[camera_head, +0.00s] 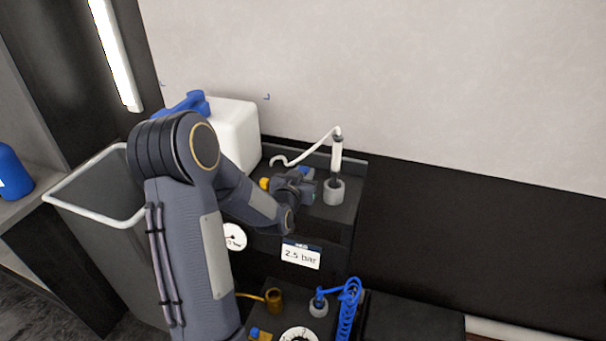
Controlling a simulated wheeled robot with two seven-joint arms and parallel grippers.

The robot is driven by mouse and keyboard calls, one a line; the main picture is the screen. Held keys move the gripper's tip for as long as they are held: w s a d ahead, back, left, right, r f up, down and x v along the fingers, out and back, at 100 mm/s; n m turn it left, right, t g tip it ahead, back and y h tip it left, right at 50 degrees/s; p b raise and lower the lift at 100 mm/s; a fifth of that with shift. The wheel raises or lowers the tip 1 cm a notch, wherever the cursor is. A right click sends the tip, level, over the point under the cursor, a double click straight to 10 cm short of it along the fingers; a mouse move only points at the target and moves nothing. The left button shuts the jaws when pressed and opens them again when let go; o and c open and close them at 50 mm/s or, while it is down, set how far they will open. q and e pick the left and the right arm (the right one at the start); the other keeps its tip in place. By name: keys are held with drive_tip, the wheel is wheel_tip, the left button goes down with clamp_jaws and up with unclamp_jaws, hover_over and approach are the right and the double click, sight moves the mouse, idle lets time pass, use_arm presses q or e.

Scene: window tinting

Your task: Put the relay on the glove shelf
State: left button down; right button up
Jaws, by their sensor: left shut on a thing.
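My left arm comes in from the lower left and bends over the dark equipment unit (351,171). My left gripper (303,187) is over the unit's top, to the left of a grey cup. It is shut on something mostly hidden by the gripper. A bit of blue shows at its upper edge, but I cannot tell whether this is part of the held thing. I cannot make out the relay or the glove shelf for certain. My right gripper is not in view.
A white tank (238,132) with a blue handle stands behind my arm. The grey cup (334,192) holds an upright white tube. A white-rimmed bin (92,219) is at left, near a blue bottle (10,172). A blue coiled hose (348,306) is below the "2.5 bar" label (301,255).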

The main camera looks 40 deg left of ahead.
use_arm(q)
drive_tip(key=shift+s, duration=0.1)
drive_tip(key=shift+f+b, duration=0.3)
drive_tip(key=c, duration=1.2)
unclamp_jaws()
drive_tip(key=shift+r, duration=0.1)
drive_tip(key=shift+o, duration=0.2)
drive_tip(key=shift+r, duration=0.1)
